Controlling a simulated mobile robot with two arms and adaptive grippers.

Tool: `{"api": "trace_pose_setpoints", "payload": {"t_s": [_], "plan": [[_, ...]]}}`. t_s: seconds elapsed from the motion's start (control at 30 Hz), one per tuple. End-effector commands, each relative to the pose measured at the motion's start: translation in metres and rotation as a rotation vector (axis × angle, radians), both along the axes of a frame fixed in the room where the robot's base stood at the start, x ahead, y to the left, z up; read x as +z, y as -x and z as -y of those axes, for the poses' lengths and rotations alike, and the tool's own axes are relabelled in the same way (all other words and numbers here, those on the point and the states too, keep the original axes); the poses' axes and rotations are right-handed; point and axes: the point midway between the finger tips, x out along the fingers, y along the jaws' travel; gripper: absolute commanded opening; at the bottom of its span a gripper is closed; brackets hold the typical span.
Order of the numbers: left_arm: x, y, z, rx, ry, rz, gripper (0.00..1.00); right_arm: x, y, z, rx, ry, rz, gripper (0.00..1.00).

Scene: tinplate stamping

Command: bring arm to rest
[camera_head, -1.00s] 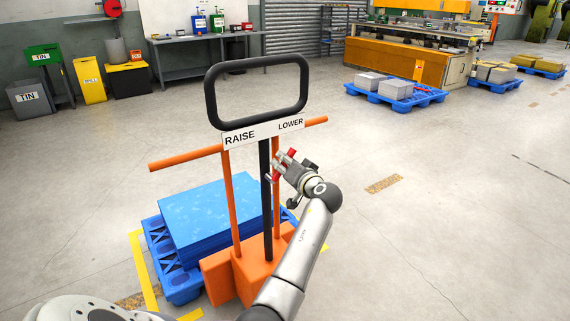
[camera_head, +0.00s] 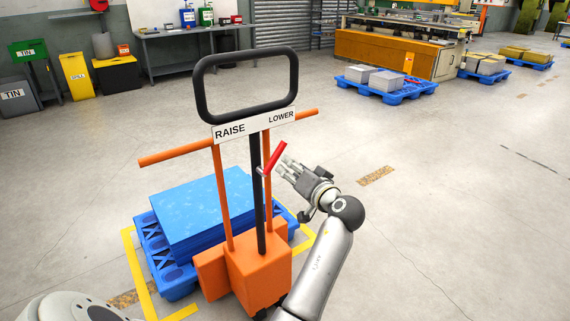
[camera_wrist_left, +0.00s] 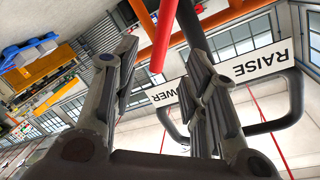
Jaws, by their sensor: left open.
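My left gripper (camera_head: 286,168) is open and empty, just right of the pallet truck's red lever (camera_head: 273,159). A small gap shows between fingertips and lever in the head view. In the left wrist view, the open fingers (camera_wrist_left: 160,68) stand either side of the red lever (camera_wrist_left: 162,38), which appears beyond them. The orange pallet truck (camera_head: 258,268) has a black loop handle (camera_head: 203,92) and a RAISE/LOWER sign (camera_head: 254,124). My right gripper is not in view.
A blue pallet (camera_head: 160,262) with blue sheets (camera_head: 190,208) stands behind the truck, inside yellow floor lines (camera_head: 137,270). Another blue pallet (camera_head: 412,92) with grey blocks is farther right. The floor right of my arm is clear.

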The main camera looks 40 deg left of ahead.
Motion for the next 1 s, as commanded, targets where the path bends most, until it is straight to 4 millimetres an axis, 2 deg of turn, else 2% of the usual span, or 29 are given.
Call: {"api": "trace_pose_setpoints", "payload": {"t_s": [0.2,0.77,0.87,0.97,1.0], "plan": [[0.002,0.006,0.013,0.001,-0.001,0.0,0.41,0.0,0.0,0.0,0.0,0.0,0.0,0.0],[0.0,0.006,0.013,-0.004,0.001,-0.004,0.41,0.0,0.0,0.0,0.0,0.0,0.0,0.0],[-0.017,0.003,0.017,-0.031,0.013,-0.031,0.41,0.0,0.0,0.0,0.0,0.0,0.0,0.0],[-0.053,0.0,0.024,-0.089,0.041,-0.089,0.41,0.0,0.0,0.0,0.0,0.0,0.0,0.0],[-0.072,0.0,0.029,-0.12,0.057,-0.119,0.41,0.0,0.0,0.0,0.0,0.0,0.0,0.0]]}}
